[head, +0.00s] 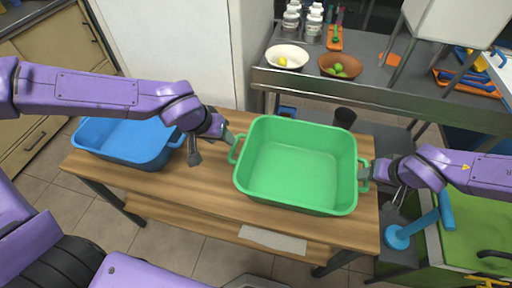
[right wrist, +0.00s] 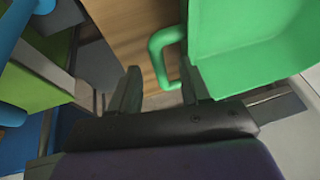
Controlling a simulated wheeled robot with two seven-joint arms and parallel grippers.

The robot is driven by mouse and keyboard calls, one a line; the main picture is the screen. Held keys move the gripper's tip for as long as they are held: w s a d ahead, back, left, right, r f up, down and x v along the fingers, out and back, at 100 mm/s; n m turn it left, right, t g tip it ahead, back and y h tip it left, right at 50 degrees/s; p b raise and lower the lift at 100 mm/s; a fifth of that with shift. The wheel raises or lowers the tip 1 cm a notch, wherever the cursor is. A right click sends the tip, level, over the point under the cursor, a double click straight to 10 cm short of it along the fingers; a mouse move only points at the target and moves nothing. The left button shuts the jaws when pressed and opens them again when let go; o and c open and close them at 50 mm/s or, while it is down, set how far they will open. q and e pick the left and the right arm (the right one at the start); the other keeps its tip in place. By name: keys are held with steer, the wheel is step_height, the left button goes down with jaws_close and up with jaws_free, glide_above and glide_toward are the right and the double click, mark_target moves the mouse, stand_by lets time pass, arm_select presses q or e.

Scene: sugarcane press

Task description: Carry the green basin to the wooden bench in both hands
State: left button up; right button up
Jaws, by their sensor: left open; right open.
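The green basin (head: 297,165) stands on the right part of the wooden bench (head: 205,190), with a loop handle at each side. It is empty. My left gripper (head: 212,147) is open beside the basin's left handle (head: 234,150), with one finger close to it; I cannot tell if they touch. My right gripper (head: 382,187) is open at the right handle (head: 364,175). In the right wrist view, the green handle (right wrist: 156,52) reaches down between the fingers of the right gripper (right wrist: 158,82), near the right-hand finger. The basin (right wrist: 240,40) fills that view's upper right.
A blue basin (head: 125,142) sits on the bench's left part, beside my left gripper. A dark cup (head: 345,117) stands behind the green basin. A grey counter (head: 375,90) with bowls is at the back. A green surface (head: 480,215) and blue tool (head: 400,237) are at right.

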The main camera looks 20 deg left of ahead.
steer(key=v, duration=0.6)
steer(key=shift+s+r, duration=0.15)
arm_select(q)
steer(key=p+v, duration=0.7)
steer(key=p, duration=0.3)
steer(key=shift+r+p, duration=0.25)
steer(key=shift+p, duration=0.1)
arm_select(e)
step_height(320, 180, up, 11)
arm_select(q)
steer(key=shift+s, duration=0.1)
step_height(320, 180, up, 6)
steer(key=p, duration=0.8)
steer(key=shift+p, duration=0.4)
arm_select(e)
step_height(320, 180, up, 8)
steer(key=shift+r, duration=0.15)
